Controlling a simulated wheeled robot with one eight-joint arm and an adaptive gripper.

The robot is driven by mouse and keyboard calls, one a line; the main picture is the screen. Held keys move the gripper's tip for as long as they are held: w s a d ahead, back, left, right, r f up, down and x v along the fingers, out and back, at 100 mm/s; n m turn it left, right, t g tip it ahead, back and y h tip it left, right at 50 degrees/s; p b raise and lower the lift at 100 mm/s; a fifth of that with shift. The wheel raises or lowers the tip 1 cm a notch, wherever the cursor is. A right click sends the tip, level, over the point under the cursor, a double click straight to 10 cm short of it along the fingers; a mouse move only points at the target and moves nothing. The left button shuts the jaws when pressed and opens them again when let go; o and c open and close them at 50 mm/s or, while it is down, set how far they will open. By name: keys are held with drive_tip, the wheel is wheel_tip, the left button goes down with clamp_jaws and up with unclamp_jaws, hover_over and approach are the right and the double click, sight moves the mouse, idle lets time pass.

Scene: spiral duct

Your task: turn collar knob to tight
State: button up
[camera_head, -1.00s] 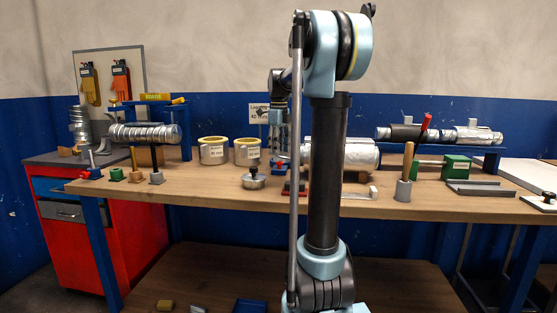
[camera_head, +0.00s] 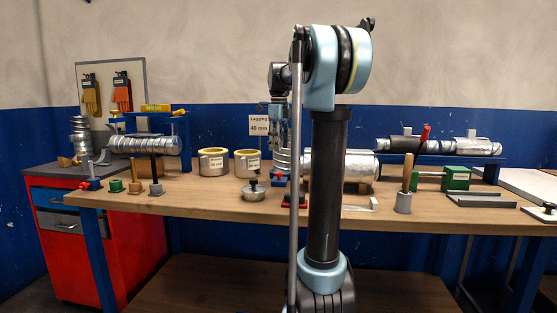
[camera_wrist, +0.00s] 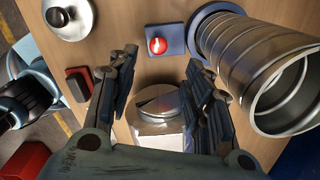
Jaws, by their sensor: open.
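In the wrist view my gripper (camera_wrist: 163,62) is open, with its two dark fingers spread and nothing between the tips. A round silver knob-like disc with a slot across it (camera_wrist: 158,103) sits on a pale block below and between the fingers, apart from them. I cannot tell for sure that it is the collar knob, and no tight mark is readable. A ribbed silver spiral duct (camera_wrist: 265,65) stands on a blue base to the right of the fingers. In the head view my arm hides part of this area.
A red button on a blue plate (camera_wrist: 157,46) lies beyond the fingertips. A red and black block (camera_wrist: 78,83) and a silver lid with a knob (camera_wrist: 68,15) are at left. Two pale rings (camera_head: 213,162) (camera_head: 247,162) and a duct on a stand (camera_head: 146,146) are on the bench.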

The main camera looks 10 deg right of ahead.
sight(279, 176)
wheel_tip(279, 176, up, 5)
drive_tip(key=n, duration=2)
wheel_tip(279, 176, down, 17)
drive_tip(key=shift+s+f, duration=0.1)
drive_tip(key=c, duration=1.1)
